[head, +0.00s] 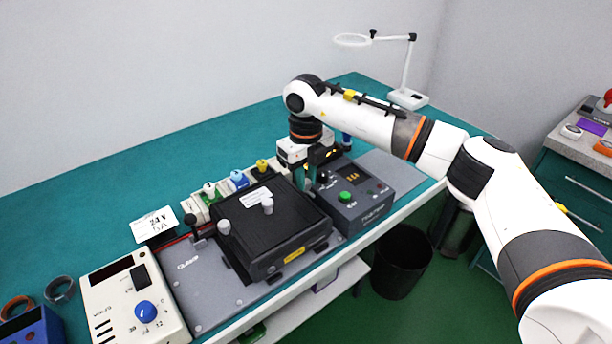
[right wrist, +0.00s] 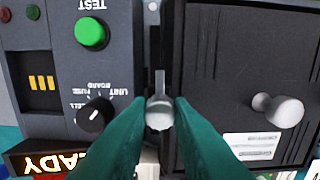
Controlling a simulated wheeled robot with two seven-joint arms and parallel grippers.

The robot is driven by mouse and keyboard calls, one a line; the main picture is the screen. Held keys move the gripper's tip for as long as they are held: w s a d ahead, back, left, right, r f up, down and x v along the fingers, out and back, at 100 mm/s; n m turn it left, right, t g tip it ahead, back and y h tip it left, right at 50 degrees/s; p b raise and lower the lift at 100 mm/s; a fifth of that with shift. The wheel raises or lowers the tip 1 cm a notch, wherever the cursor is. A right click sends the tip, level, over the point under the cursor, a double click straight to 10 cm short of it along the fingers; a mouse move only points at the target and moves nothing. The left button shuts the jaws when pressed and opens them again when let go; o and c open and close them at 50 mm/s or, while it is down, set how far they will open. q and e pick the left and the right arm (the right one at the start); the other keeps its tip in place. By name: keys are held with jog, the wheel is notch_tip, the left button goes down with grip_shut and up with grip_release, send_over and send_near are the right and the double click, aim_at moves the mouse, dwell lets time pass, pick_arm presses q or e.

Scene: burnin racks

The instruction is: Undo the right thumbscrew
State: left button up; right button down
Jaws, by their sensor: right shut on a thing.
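The right thumbscrew (right wrist: 159,113) is a pale grey knob at the edge of the black box (head: 255,240), beside the test unit. My right gripper (right wrist: 159,112) has its two green fingertips closed on the knob from both sides. In the head view the right gripper (head: 308,180) reaches down at the box's right end and largely hides this thumbscrew. Another pale knob (head: 223,227) stands at the box's left end, and one (head: 267,205) stands on its lid; the lid knob also shows in the right wrist view (right wrist: 284,110). My left gripper is not in view.
The grey test unit (head: 372,205) with a green button stands close to the right of the box. A beige power supply (head: 120,300) is at the left. Small coloured-top parts (head: 238,180) stand behind the box. The teal bench behind is mostly clear.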

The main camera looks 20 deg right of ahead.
jog(key=shift+r, duration=0.1)
jog(key=c, duration=1.3)
grip_release()
notch_tip(320, 180, up, 12)
jog(key=b, duration=0.2)
